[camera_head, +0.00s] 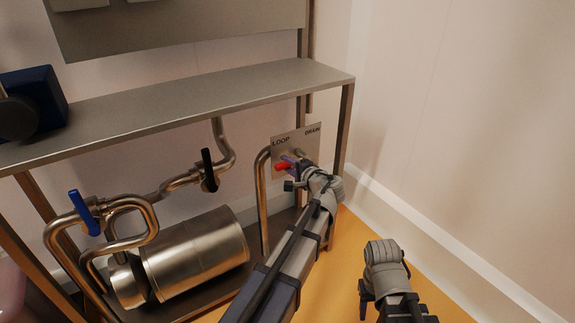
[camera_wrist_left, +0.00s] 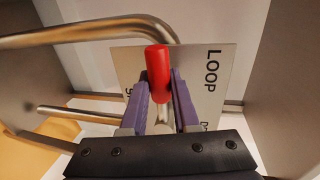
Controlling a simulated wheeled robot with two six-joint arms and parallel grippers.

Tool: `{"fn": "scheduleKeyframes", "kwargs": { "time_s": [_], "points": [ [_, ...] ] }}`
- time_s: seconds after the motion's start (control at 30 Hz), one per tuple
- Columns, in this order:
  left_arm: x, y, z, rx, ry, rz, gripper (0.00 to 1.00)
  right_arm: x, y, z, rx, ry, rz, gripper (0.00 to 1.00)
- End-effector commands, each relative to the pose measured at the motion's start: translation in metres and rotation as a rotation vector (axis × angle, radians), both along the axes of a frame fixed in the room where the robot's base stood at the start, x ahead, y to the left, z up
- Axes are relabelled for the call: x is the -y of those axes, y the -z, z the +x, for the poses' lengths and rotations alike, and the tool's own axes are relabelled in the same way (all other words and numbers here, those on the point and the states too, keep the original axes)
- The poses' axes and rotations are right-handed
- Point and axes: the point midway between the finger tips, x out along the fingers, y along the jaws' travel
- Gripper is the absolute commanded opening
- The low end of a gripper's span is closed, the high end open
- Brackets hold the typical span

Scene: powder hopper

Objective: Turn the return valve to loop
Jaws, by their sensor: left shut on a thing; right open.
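The return valve has a red handle (camera_head: 283,166) in front of a metal plate (camera_head: 283,143) marked LOOP and DRAIN. In the head view the handle's red end points left, below the word LOOP. My left gripper (camera_head: 290,160) is shut on the red handle. In the left wrist view the red handle (camera_wrist_left: 157,72) stands up between the purple fingers of my left gripper (camera_wrist_left: 160,98), with LOOP to its right. The fingers and gripper body partly hide the other lettering and the valve stem. My right gripper (camera_head: 366,292) is open, low at the right, away from the valve.
A grey shelf (camera_head: 200,95) runs above the valve. Pipes with a blue-handled valve (camera_head: 84,212) and a black-handled valve (camera_head: 209,170) lie to the left, above a steel cylinder (camera_head: 195,255). A bent pipe (camera_head: 262,200) stands beside the plate. The wall is to the right.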

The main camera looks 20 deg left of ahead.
Motion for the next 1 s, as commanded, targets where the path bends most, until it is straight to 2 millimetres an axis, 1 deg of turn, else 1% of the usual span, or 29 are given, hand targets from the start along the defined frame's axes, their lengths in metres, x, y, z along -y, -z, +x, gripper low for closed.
{"fn": "scheduleKeyframes", "kwargs": {
  "time_s": [0.13,0.17,0.4,0.43,0.67,0.73,0.87,1.0],
  "points": [
    [0.0,0.0,0.0,0.001,0.001,-0.001,0.0,0.0,0.0,0.0,0.0,0.0,0.0,0.5],
    [0.0,0.0,0.0,0.001,0.001,-0.001,0.3,0.0,0.0,0.0,0.0,0.0,0.0,0.5],
    [0.0,0.0,0.0,0.001,0.001,-0.001,0.57,0.0,0.0,0.0,0.0,0.0,0.0,0.5],
    [0.0,0.0,0.0,0.002,0.001,-0.001,0.59,0.0,0.0,0.0,0.0,0.0,0.0,0.5],
    [0.001,0.0,0.0,0.002,0.001,-0.001,0.59,0.0,0.0,0.0,0.0,0.0,0.0,0.5],
    [0.004,-0.001,-0.002,0.001,0.002,-0.001,0.59,0.0,-0.001,0.0,0.0,0.0,0.0,0.5],
    [0.017,-0.006,-0.014,0.001,0.004,-0.001,0.59,0.0,-0.006,0.0,0.0,-0.001,0.0,0.5],
    [0.035,-0.012,-0.028,0.001,0.004,-0.001,0.59,0.0,-0.012,0.0,0.0,-0.002,0.0,0.5]
  ]
}}
